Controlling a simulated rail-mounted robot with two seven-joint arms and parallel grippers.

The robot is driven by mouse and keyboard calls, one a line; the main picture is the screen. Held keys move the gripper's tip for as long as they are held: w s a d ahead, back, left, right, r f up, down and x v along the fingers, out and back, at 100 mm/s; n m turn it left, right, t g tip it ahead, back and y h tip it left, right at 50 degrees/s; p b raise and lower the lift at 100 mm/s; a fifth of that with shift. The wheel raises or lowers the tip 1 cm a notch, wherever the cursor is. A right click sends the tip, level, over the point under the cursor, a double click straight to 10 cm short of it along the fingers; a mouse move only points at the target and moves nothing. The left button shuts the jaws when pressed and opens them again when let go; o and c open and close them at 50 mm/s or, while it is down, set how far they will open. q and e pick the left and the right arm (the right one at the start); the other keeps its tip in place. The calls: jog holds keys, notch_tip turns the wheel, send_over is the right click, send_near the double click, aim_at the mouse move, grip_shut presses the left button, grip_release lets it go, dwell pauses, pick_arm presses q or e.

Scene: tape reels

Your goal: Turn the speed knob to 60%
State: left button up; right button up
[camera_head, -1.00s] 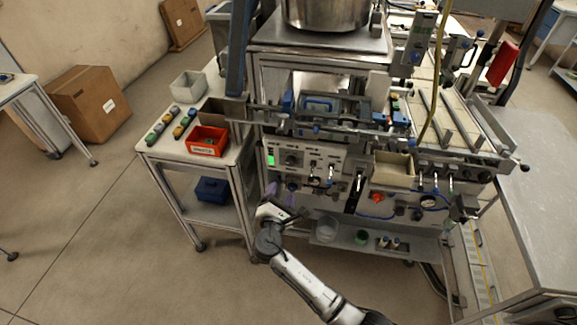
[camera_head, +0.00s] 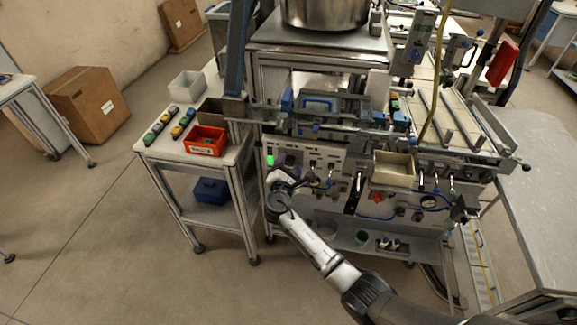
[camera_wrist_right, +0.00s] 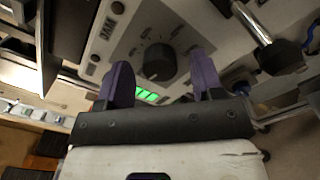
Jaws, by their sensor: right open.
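The speed knob (camera_wrist_right: 156,64) is a round black dial on the grey control panel (camera_wrist_right: 108,48), with printed marks around it. In the right wrist view it lies between and beyond the two purple fingertips of my right gripper (camera_wrist_right: 162,75). The gripper is open, and a finger stands on each side of the knob; I cannot tell whether they touch it. A lit green bar display (camera_wrist_right: 147,95) shows just below the knob. In the head view my right gripper (camera_head: 285,165) is at the panel's left part and hides the knob. My left gripper is not in view.
A beige bin (camera_head: 393,171) is mounted further right. A side table at left holds a red bin (camera_head: 206,141). The floor in front of the machine is open.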

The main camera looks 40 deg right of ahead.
jog(key=c, duration=0.9)
